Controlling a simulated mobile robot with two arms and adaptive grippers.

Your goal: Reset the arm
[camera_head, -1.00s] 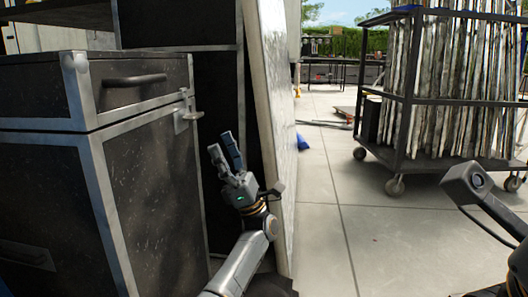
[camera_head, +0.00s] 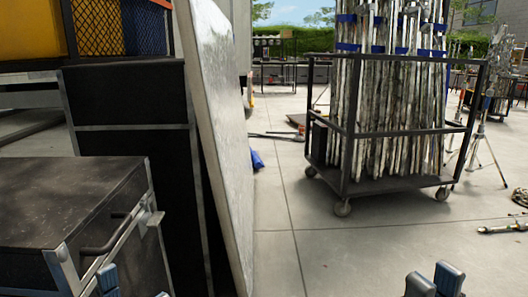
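Only the fingertips of my two grippers show, at the bottom edge of the head view. My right gripper (camera_head: 435,281) shows two blue-grey fingertips standing apart, with nothing seen between them. My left gripper (camera_head: 135,288) shows one fingertip in front of the dark case and another just at the bottom edge, with a gap between them and nothing seen in it. The palms and both arms are out of view below.
A dark metal-edged case (camera_head: 75,205) with a handle stands close at left. A pale panel (camera_head: 222,130) leans beside it. A wheeled cart (camera_head: 345,160) holds upright metal poles at right. Paved floor (camera_head: 330,250) is clear in the middle.

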